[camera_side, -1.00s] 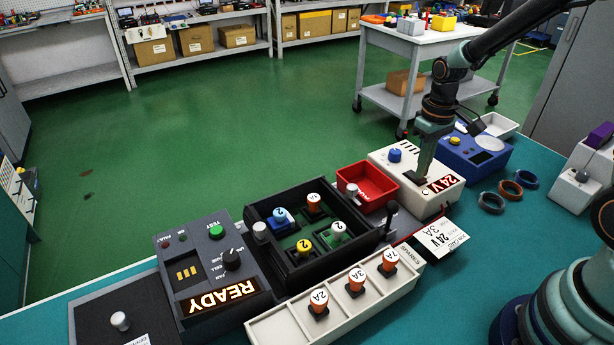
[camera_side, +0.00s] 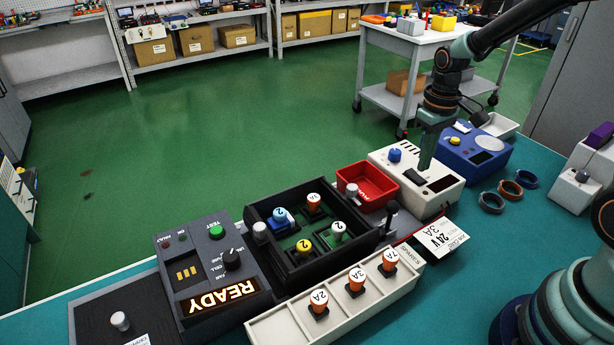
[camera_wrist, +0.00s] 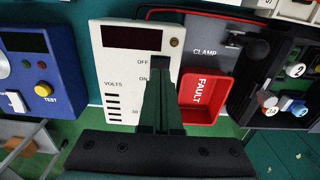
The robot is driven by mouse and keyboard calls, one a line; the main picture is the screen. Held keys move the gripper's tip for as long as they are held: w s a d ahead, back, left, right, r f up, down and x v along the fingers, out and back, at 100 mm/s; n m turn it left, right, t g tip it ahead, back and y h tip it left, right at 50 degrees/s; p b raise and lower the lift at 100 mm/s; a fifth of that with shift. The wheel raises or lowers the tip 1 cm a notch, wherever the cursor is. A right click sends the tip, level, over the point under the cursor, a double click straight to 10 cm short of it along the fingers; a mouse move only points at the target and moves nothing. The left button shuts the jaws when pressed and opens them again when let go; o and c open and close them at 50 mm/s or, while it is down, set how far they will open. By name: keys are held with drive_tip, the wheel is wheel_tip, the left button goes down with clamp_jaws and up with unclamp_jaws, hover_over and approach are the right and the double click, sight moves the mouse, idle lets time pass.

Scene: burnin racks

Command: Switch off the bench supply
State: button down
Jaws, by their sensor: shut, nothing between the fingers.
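The bench supply is the white box (camera_side: 378,160) with a blue knob (camera_side: 394,155) at the back right of the row. Its display (camera_side: 440,184) is dark. In the wrist view the supply (camera_wrist: 113,65) shows a dark display (camera_wrist: 130,37), the printed words OFF and ON, and a black switch (camera_wrist: 160,63) beside them. My gripper (camera_side: 424,167) is shut and empty, pointing down over the supply's top. In the wrist view its fingertips (camera_wrist: 160,84) are by the switch and hide part of it; I cannot tell whether they touch it.
A red FAULT bin (camera_side: 368,182) and a black clamp fixture (camera_side: 285,262) with numbered parts stand to the left. A blue tester (camera_side: 471,152) is close on the right. A 24 V 3A card (camera_side: 440,238) and several rings (camera_side: 511,190) lie in front.

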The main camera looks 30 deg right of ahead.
wheel_tip(320, 180, up, 4)
drive_tip(key=shift+r, duration=0.25)
idle(0.5)
wheel_tip(320, 180, up, 7)
drive_tip(key=t, duration=0.3)
hover_over(420, 180)
drive_tip(key=s+a, duration=0.3)
drive_tip(key=a, duration=0.1)
drive_tip(key=s+a+r+t, duration=0.2)
drive_tip(key=s+a+r, duration=0.1)
drive_tip(key=s, duration=0.3)
drive_tip(key=shift+t, duration=0.3)
